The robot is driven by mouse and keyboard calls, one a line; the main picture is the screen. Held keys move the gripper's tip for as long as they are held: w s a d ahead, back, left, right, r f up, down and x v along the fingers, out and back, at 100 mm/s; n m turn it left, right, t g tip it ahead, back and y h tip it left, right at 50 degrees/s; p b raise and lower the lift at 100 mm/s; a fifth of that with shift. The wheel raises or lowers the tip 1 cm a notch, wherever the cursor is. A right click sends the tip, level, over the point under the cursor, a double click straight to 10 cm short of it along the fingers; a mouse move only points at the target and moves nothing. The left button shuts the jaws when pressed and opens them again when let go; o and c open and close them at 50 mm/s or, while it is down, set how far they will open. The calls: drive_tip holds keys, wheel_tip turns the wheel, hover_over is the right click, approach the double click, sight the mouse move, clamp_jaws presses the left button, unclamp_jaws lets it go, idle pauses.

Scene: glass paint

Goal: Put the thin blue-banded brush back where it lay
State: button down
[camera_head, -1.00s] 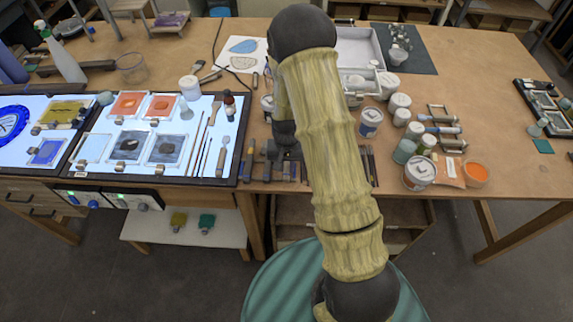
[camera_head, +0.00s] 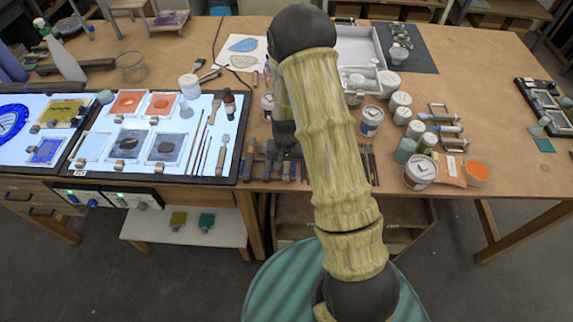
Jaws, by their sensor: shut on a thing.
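My gripper (camera_head: 287,156) is the dark end just left of my pale arm, low over the tool row at the table's front edge. It is shut on a thin thing, taken to be the blue-banded brush; the brush itself is too small and too covered to make out. Thin brushes and tools (camera_head: 258,168) lie side by side in that row, left of and beneath my gripper. More dark handles (camera_head: 369,164) show right of my arm. My arm hides the middle of the row.
A lit panel (camera_head: 232,172) with glass squares and several brushes is at left. White jars (camera_head: 370,121), a labelled tub (camera_head: 419,172) and an orange bowl (camera_head: 477,172) stand right of my arm. The table (camera_head: 480,80) is bare at back right.

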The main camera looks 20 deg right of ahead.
drive_tip(key=shift+f, duration=0.25)
drive_tip(key=c, duration=1.2)
unclamp_jaws()
drive_tip(key=shift+r, duration=0.15)
wheel_tip(320, 180, up, 17)
drive_tip(key=b, duration=0.4)
drive_tip(key=shift+s+r, duration=0.1)
drive_tip(key=s+n+t, duration=0.2)
drive_tip(key=s+n, duration=0.1)
drive_tip(key=s, duration=1.1)
drive_tip(key=shift+n+t, duration=0.3)
drive_tip(key=shift+r, duration=0.1)
